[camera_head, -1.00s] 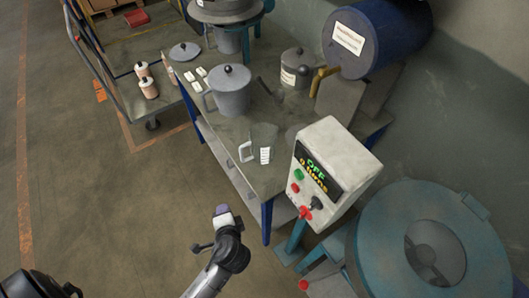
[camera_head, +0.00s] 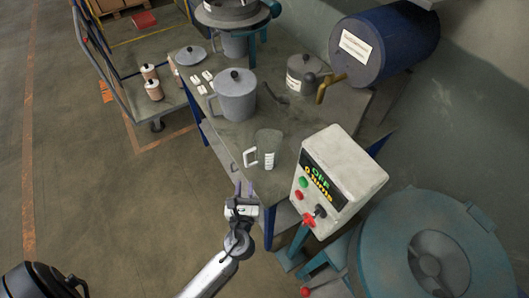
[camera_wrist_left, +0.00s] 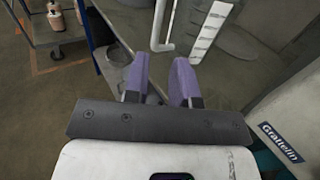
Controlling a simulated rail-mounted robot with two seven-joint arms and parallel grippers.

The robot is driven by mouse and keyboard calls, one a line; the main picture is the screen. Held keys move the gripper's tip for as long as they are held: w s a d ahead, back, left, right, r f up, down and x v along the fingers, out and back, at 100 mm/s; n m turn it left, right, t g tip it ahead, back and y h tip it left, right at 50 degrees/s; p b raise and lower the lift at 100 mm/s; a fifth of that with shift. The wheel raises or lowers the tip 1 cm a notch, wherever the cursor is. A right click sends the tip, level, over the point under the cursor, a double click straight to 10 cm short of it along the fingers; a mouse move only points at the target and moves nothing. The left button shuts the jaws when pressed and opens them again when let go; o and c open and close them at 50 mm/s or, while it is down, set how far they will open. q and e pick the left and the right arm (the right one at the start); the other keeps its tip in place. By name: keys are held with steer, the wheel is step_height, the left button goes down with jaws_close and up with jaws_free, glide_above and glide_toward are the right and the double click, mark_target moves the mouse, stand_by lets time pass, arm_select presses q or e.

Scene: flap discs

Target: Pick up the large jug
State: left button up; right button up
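A large grey jug (camera_head: 234,98) with a lid and side handle stands upright on the workbench. A smaller clear measuring jug (camera_head: 268,146) with a white handle and white scale stands nearer the bench's front end. My left gripper (camera_head: 244,187) is open and empty, by the bench's front edge, just short of the clear jug. In the left wrist view its purple fingers (camera_wrist_left: 160,80) are apart with nothing between them. The clear jug's white scale (camera_wrist_left: 210,32) and handle are just beyond them. The grey jug is farther back, apart from the gripper. My right gripper is not in view.
The workbench (camera_head: 222,140) also holds a grey kettle-like pot (camera_head: 303,74), a round lid (camera_head: 190,56) and small white blocks. A control box (camera_head: 338,180) reading OFF stands close at right. A blue drum (camera_head: 385,45) lies behind. A cart (camera_head: 125,88) stands left.

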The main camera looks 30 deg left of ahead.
mark_target(246, 161)
arm_select(q)
steer(key=shift+r+x, duration=0.15)
steer(key=shift+x, duration=2.3)
steer(key=shift+r+x, duration=0.15)
steer(key=shift+x, duration=2.3)
steer(key=shift+a, duration=0.1)
steer(key=shift+c, duration=0.2)
jaws_close()
